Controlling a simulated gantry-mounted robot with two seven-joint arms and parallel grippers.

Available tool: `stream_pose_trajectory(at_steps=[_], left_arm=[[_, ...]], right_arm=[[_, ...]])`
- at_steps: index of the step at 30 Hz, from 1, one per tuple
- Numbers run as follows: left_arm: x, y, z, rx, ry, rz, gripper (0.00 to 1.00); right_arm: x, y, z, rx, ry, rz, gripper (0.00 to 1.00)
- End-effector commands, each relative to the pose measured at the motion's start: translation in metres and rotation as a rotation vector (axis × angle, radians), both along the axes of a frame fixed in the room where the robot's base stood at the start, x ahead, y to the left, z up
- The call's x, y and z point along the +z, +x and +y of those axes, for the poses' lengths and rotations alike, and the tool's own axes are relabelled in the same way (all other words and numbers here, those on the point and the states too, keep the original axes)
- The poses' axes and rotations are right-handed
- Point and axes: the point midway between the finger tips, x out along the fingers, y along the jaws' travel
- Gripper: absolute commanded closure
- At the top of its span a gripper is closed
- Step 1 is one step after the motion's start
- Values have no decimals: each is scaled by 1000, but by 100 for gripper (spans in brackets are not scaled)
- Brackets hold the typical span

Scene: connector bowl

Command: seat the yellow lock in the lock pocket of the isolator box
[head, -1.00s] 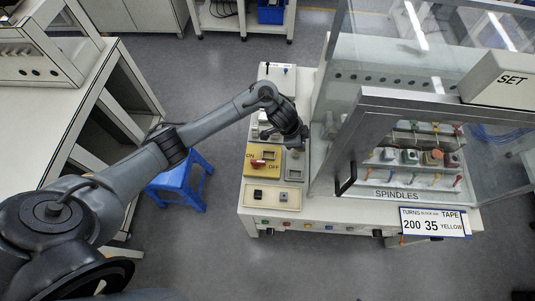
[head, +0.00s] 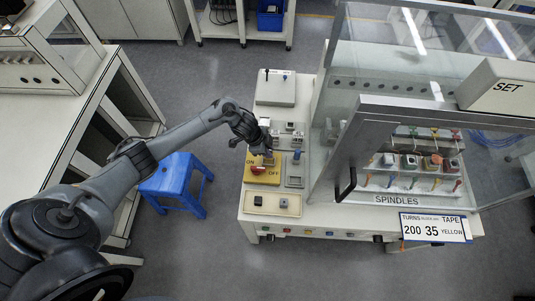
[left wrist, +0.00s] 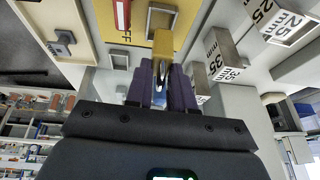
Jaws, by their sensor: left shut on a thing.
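The isolator box (head: 254,178) is a yellow box with ON and OFF lettering and a red handle (head: 257,169), on the bench left of the glass cabinet. My left gripper (head: 268,153) is over its upper right part. In the left wrist view the purple-tipped fingers (left wrist: 162,82) are shut on the yellow lock (left wrist: 163,44). The lock is beside a grey-framed opening (left wrist: 150,24) on the box, apparently the lock pocket. I cannot tell whether they touch. The gripper hides part of the box in the head view. My right gripper is not in view.
Grey blocks marked 35 mm (left wrist: 221,58) and 25 (left wrist: 291,24) stand close beside the fingers. A blue knob (head: 297,155) is right of the box. A tan switch panel (head: 270,204) lies in front. The cabinet's metal frame (head: 350,150) rises at the right.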

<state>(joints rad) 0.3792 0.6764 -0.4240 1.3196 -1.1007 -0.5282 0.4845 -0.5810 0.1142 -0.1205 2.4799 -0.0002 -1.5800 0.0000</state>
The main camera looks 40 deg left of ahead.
Motion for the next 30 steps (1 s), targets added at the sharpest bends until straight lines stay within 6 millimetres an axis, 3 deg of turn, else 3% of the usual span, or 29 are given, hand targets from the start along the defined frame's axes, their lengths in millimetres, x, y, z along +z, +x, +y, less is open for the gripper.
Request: stream_pose_trajectory(at_steps=[8,21,22,26,30], left_arm=[[-32,-1,-1,0,0,1,100],[-38,0,-1,0,1,1,100],[-38,-1,-1,-1,2,1,74],[-37,-1,-1,-1,2,1,54],[-37,-1,-1,-1,1,2,52]], right_arm=[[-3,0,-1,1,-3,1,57],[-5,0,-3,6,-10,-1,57],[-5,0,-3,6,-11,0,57],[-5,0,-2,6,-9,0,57],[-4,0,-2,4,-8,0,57]])
